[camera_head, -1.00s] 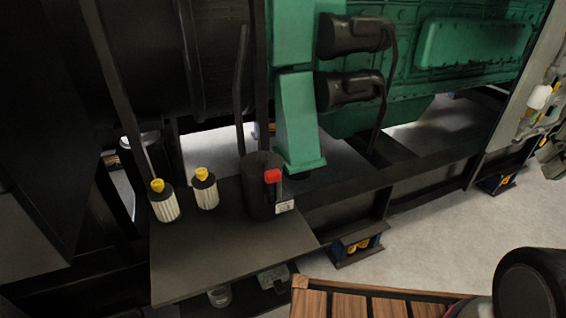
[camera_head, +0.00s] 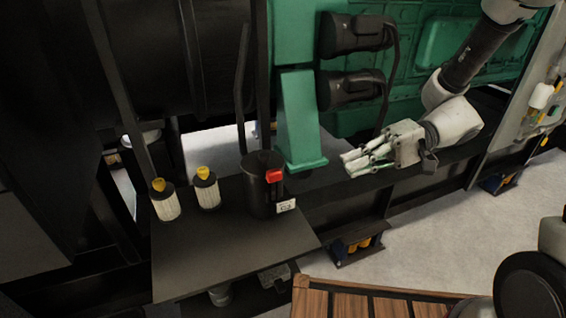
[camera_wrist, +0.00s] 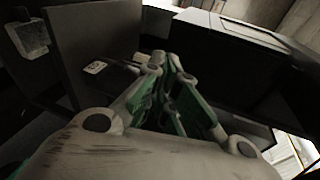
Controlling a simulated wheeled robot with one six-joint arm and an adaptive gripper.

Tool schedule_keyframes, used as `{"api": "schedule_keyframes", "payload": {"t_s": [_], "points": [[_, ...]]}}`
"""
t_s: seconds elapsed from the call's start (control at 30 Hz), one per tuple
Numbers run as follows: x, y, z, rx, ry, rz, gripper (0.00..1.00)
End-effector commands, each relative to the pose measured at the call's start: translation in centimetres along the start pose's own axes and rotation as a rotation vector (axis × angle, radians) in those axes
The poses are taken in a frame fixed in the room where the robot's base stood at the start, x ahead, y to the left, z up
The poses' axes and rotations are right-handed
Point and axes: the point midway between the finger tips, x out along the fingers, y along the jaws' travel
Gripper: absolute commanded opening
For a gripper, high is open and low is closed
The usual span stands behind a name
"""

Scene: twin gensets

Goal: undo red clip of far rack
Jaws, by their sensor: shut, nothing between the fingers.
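A red clip (camera_head: 273,175) sits on the upper right side of a black cylinder (camera_head: 260,200) with a white tag (camera_head: 286,206). The cylinder stands upright on a dark shelf plate (camera_head: 225,260). I cannot tell from the frames whether this is the far rack's clip. My gripper (camera_head: 350,162) is shut and empty. It is to the right of the cylinder, apart from it, with its fingers pointing left. The fingers also show in the wrist view (camera_wrist: 172,72), where I make out no red clip.
Two white filters with yellow tops (camera_head: 165,200) (camera_head: 207,188) stand left of the cylinder. A green post (camera_head: 300,120) and black cylindrical housings (camera_head: 350,90) lie between and above cylinder and gripper. A wooden slatted surface (camera_head: 390,300) is at the lower right.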

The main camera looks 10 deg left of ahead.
Motion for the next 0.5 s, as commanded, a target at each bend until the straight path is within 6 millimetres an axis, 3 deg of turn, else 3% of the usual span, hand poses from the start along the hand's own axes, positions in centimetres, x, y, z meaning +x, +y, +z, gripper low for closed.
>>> {"api": "schedule_keyframes", "payload": {"t_s": [0.1, 0.2, 0.33, 0.5], "points": [[2.4, 1.3, -3.6, -0.008, 0.064, -0.155, 0.00], [3.5, 2.1, -5.8, -0.023, 0.121, -0.232, 0.00], [4.2, 2.7, -7.2, -0.036, 0.166, -0.279, 0.00], [4.3, 2.9, -7.6, -0.040, 0.177, -0.288, 0.00]]}}
